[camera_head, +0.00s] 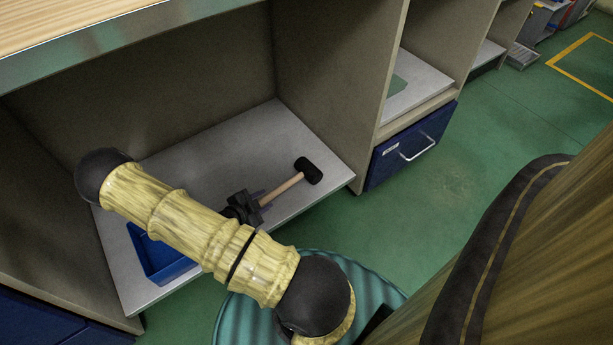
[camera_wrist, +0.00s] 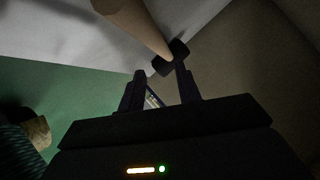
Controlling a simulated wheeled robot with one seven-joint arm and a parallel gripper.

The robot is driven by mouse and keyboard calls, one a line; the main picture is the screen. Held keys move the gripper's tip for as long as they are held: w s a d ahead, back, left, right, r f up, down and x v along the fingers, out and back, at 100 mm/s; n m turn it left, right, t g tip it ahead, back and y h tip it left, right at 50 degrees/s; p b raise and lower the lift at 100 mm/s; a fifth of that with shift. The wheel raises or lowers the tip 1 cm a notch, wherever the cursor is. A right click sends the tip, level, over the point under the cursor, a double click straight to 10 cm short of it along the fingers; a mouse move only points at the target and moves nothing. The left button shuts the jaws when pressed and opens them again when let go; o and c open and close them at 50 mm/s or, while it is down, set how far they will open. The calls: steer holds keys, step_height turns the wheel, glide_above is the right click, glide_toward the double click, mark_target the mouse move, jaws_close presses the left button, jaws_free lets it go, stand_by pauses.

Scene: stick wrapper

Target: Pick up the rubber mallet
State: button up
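The rubber mallet lies on the light grey shelf in the head view, its black head (camera_head: 308,170) to the upper right and its pale wooden handle (camera_head: 281,190) running down left. My gripper (camera_head: 263,199) is at the handle's lower-left end, which it partly hides. In the wrist view my gripper (camera_wrist: 160,82) has its two fingers apart, with nothing held between them. The handle (camera_wrist: 136,20) shows large beyond the fingertips, running to the dark mallet head (camera_wrist: 170,58) near the right finger. I cannot tell whether the fingers touch the mallet.
A blue tray (camera_head: 160,262) sits on the shelf (camera_head: 205,153) at left, partly behind my arm. The cubby's side wall (camera_head: 335,85) stands right of the mallet, and a wooden worktop (camera_head: 60,22) lies above. A blue drawer (camera_head: 412,150) is to the right; green floor (camera_head: 440,215) is open there.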

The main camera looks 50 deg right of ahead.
mark_target(279, 190)
steer(key=b+x, duration=0.1)
steer(key=x, duration=0.2)
steer(key=shift+a+f, duration=0.1)
steer(key=shift+d, duration=0.25)
steer(key=shift+w+d+f+b, duration=0.1)
steer(key=shift+d+f+b, duration=0.05)
steer(key=shift+b, duration=0.15)
steer(key=b+x, duration=0.3)
steer(key=shift+d+f, duration=0.1)
steer(key=shift+d, duration=0.3)
steer(key=shift+w+d+f+b, duration=0.1)
steer(key=shift+d+f+b, duration=0.05)
steer(key=shift+d+b, duration=0.3)
